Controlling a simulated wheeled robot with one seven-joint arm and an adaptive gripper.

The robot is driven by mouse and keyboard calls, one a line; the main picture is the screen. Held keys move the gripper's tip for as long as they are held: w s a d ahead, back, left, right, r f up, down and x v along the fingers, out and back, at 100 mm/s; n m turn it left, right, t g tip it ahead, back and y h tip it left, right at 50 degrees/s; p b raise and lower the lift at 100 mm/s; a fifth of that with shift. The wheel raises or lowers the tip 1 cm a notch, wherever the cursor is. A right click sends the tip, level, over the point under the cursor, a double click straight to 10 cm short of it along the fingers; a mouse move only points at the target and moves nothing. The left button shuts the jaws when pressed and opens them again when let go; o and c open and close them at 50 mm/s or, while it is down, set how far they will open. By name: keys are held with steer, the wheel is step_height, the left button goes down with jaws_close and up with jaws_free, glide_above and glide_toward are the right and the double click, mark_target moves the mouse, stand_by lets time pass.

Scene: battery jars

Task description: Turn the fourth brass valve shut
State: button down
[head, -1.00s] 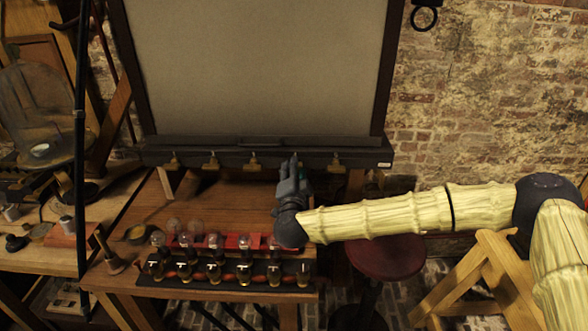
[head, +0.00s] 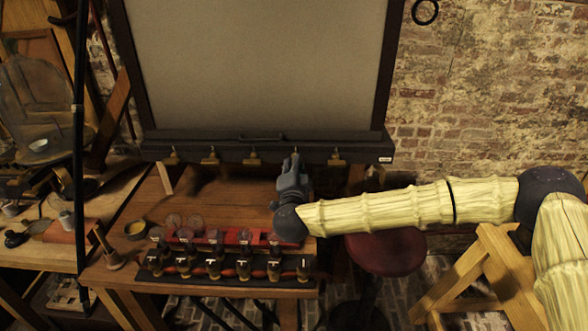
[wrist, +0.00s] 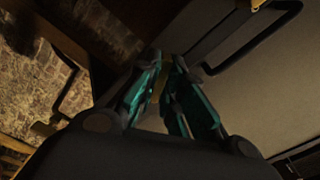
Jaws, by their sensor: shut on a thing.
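Brass valves hang in a row along the dark bar (head: 230,147) under the large panel. From the left, the first (head: 174,156), second (head: 210,156) and third (head: 252,157) show clear of my arm, and the fifth (head: 335,158) is to the right of my gripper. My gripper (head: 294,157) is at the fourth place and mostly hides that valve. In the wrist view my fingers (wrist: 163,88) are closed around a small brass piece, the fourth valve (wrist: 158,84). How far its handle is turned cannot be told.
A wooden table (head: 225,205) below carries a dark rack (head: 160,275) of several small jars with brass fittings. A red stool (head: 385,254) stands to the right under my forearm. Brick wall lies behind.

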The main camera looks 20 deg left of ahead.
steer(key=shift+f+m+b, duration=0.15)
steer(key=shift+m+b, duration=2.65)
steer(key=shift+b, duration=0.15)
steer(key=c, duration=1.5)
jaws_free()
steer(key=shift+c, duration=0.2)
steer(key=shift+s, duration=0.1)
steer(key=v, duration=1.2)
